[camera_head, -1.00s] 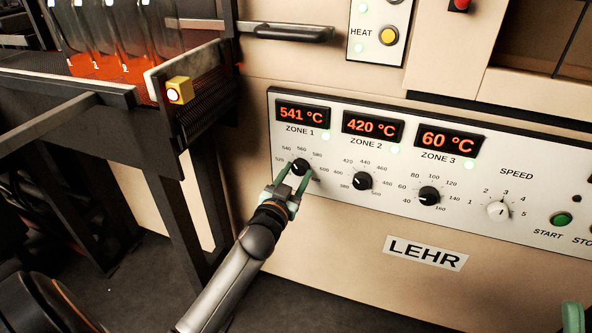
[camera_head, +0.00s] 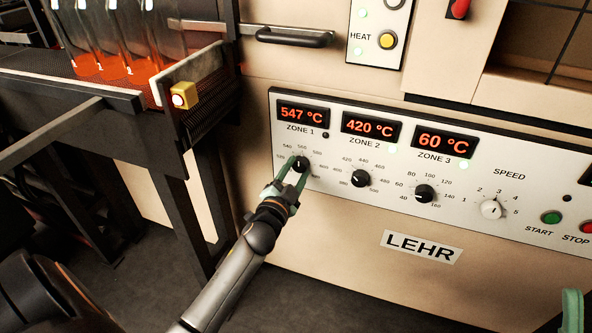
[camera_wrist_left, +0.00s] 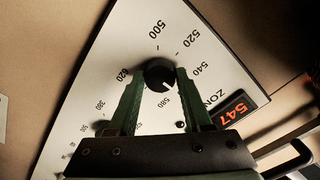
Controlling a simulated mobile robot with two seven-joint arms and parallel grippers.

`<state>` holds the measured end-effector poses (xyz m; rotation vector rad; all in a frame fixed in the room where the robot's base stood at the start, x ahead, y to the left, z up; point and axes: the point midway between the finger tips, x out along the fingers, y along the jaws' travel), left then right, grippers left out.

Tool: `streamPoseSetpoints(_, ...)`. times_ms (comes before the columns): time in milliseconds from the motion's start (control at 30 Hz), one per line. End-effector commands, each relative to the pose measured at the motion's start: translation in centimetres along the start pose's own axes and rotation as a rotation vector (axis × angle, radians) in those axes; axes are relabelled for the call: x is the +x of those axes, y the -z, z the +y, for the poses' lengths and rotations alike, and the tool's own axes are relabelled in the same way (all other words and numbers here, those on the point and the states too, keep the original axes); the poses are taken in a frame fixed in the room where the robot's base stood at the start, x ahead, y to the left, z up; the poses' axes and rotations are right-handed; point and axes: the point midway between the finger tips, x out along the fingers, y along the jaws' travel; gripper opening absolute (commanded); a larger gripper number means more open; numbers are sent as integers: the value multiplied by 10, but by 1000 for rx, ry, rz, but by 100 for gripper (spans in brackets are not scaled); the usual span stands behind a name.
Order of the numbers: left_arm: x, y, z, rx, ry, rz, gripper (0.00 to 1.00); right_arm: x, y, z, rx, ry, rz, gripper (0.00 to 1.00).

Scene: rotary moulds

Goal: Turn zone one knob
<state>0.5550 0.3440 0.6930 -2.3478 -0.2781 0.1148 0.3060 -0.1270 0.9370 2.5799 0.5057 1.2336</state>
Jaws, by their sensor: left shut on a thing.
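The zone 1 knob (camera_head: 301,164) is a small black dial on the white control panel, below the zone 1 display (camera_head: 303,115), which reads 547 °C in orange. My left gripper (camera_head: 294,170) has its green fingers on either side of this knob and is shut on it. The left wrist view shows the knob (camera_wrist_left: 159,75) between the two fingertips, with its printed scale around it. Part of the scale is hidden by the fingers. A green tip of my right gripper (camera_head: 572,311) shows at the lower right edge; its jaws cannot be made out.
The zone 2 knob (camera_head: 361,179) and zone 3 knob (camera_head: 424,194) sit to the right, under displays reading 420 °C and 60 °C. Farther right are a white speed knob (camera_head: 491,209) and a green start button (camera_head: 551,217). A conveyor with glowing bottles (camera_head: 118,45) stands at upper left.

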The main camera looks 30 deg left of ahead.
Motion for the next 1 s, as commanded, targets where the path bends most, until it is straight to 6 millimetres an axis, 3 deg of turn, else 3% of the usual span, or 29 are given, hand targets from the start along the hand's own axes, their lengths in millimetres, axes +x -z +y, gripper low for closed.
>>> streamPoseSetpoints(367, 0, 1, 0, 5, 0, 2, 0, 0, 0, 1, -1, -3, -2, 50)
streamPoseSetpoints(400, 0, 0, 0, 5, 0, 2, 51, 0, 0, 1, -1, -3, -2, 50)
streamPoseSetpoints(667, 0, 0, 0, 5, 0, 1, 80, 0, -1, 1, 0, -3, -3, 50)
streamPoseSetpoints(1000, 0, 0, 0, 5, 0, 1, 80, 1, 0, 1, -1, -2, -1, 50)
